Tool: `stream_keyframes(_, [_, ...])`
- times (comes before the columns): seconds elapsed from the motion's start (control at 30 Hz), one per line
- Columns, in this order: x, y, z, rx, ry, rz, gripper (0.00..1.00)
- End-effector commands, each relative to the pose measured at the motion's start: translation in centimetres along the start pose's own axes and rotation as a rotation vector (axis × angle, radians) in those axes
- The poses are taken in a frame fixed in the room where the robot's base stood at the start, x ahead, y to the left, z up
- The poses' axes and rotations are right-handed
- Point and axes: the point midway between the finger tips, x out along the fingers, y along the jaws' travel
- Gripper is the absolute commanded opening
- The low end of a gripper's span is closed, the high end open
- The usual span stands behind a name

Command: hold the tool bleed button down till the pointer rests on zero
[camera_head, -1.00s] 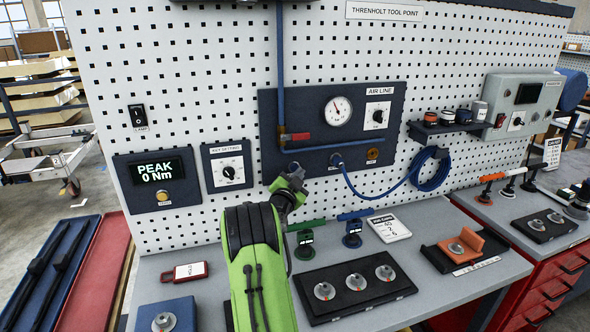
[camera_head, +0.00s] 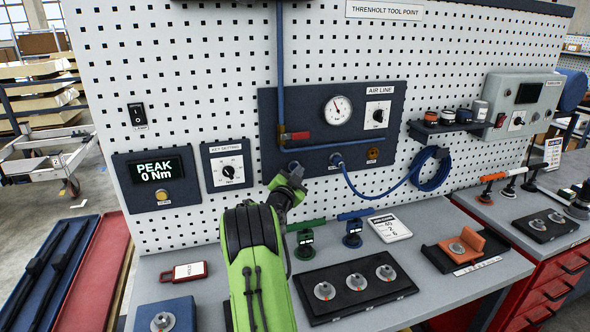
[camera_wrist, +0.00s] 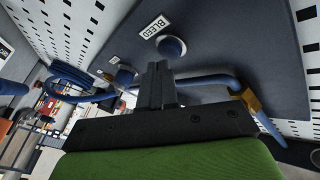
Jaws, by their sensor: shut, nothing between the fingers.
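In the head view the button (camera_head: 294,165) shows small on the lower left of the dark AIR LINE panel (camera_head: 275,110), just above my gripper (camera_head: 297,174). My gripper (camera_wrist: 157,66) is shut and empty. Its fingertips are close to the button; I cannot tell whether they touch it. The round white gauge (camera_head: 338,110) is on the panel, its pointer leaning up and left. Its scale is too small to read.
A red valve handle (camera_head: 300,136) sits on the blue pipe above the button. A blue hose (camera_head: 375,193) runs from the panel's fitting, right of my gripper. Below, green (camera_head: 305,240) and blue (camera_head: 352,236) tools stand on the grey bench, behind a dark socket tray (camera_head: 320,275).

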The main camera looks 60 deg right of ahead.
Motion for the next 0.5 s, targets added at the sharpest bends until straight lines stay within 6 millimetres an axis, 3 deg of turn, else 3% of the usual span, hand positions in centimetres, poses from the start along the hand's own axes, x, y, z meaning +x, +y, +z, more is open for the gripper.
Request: stream_keyframes(0.5, [0.46, -0.23, 0.25, 0.001, 0.0, 0.0, 0.0])
